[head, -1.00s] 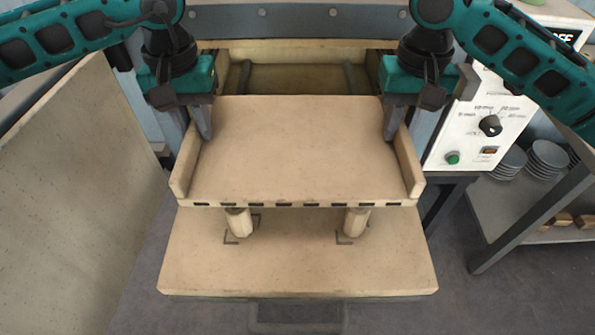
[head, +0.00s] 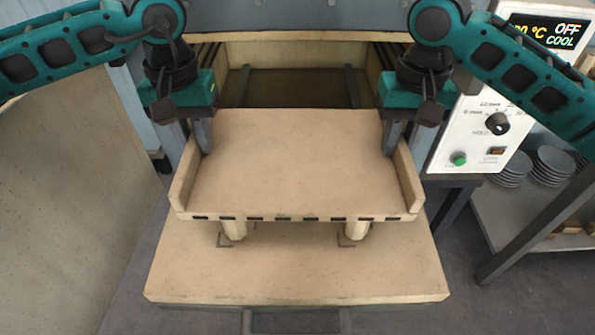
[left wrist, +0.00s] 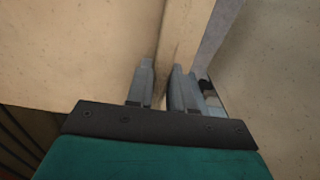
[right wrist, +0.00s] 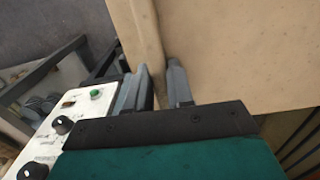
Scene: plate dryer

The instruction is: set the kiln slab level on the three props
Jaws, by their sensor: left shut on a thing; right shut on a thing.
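The kiln slab (head: 290,165) is a tan board with raised side walls and a row of dark notches along its front edge. It looks about level above the lower shelf. Two pale props (head: 234,230) and (head: 355,231) show under its front edge; a third is hidden. I cannot tell whether the slab touches them. My left gripper (head: 203,138) is shut on the slab's left wall, which also shows between the fingers in the left wrist view (left wrist: 172,60). My right gripper (head: 392,138) is shut on the right wall, seen too in the right wrist view (right wrist: 148,40).
The props stand on a tan lower shelf (head: 300,280) with dark corner marks. The open kiln chamber (head: 295,88) is behind. A tan kiln door (head: 70,190) stands at left. A control box (head: 480,135) and a rack with stacked plates (head: 553,165) are at right.

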